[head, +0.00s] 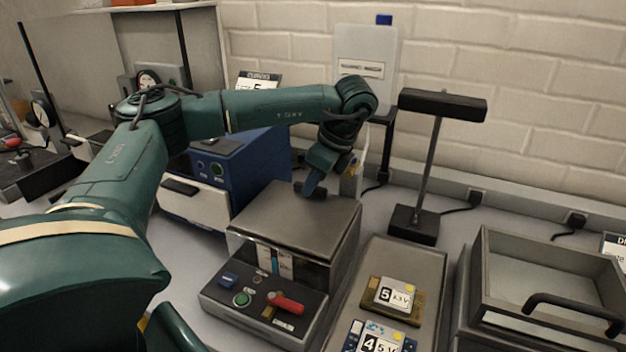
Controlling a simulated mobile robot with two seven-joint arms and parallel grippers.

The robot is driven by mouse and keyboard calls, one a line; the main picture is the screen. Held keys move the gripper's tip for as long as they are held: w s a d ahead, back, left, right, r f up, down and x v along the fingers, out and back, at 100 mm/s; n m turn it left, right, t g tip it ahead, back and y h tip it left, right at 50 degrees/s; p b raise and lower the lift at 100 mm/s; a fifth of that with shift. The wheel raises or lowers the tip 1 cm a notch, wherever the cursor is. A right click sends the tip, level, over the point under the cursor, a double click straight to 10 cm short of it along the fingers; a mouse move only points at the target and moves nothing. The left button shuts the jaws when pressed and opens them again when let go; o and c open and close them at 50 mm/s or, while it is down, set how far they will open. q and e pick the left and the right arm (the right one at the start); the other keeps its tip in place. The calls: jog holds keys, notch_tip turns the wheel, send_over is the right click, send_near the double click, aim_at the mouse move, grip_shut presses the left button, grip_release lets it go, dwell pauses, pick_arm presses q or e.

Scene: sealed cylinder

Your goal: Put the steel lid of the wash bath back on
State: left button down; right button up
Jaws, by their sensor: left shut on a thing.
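A flat steel lid (295,222) is at the top of a steel box with a front control panel, which looks like the wash bath (320,318). My left gripper (311,188) comes down from above at the lid's rear edge and is shut on its dark handle, mostly hidden by the fingers. Under the lid's front edge a dark opening shows a small card inside. I cannot tell whether the lid rests fully on the rim or is slightly above it. The panel has a green button, a blue switch and a red lever. My right gripper is not in view.
A blue and white machine (235,175) stands behind left. A steel tray (425,270) with labelled cards lies to the right of the bath. A steel box with a black handle (570,312) is at far right. A black lamp (440,105) stands behind the tray.

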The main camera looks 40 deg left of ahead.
pick_arm(q)
jog(key=c, duration=1.4)
grip_release()
jog(key=shift+c, duration=0.2)
jog(key=shift+r, duration=0.1)
jog(key=p+v, duration=0.1)
jog(key=v, duration=1.1)
